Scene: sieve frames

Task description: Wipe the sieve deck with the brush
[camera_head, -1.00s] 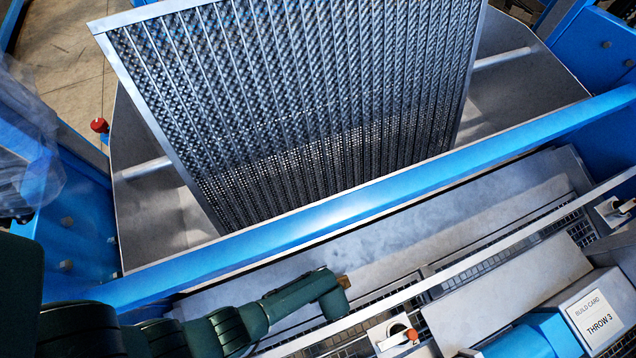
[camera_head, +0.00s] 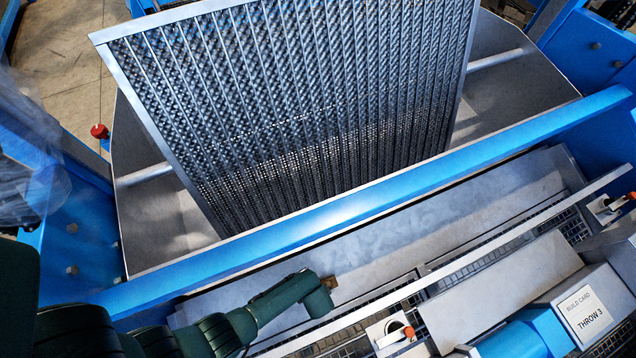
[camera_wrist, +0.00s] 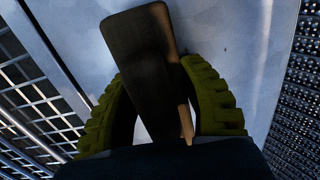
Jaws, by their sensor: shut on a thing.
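The sieve deck, a large perforated metal screen with ribs and a pale frame (camera_head: 300,110), stands tilted behind the blue beam. My gripper (camera_head: 318,297) is low in the head view, over the pale metal strip in front of that beam. In the wrist view my gripper (camera_wrist: 155,78) has its two yellow-green ribbed fingers shut on the brush (camera_wrist: 138,45), a dark block with a brown edge. A small brown end of the brush (camera_head: 330,282) shows in the head view. The brush's bristles are hidden, and I cannot tell whether it touches the metal.
The blue beam (camera_head: 400,182) crosses between my gripper and the screen. The pale strip (camera_head: 430,225) is bare to the right. Mesh panels, a red-tipped latch (camera_head: 408,331) and a "THROW 3" build card (camera_head: 586,311) lie at the lower right. A red knob (camera_head: 99,131) is at left.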

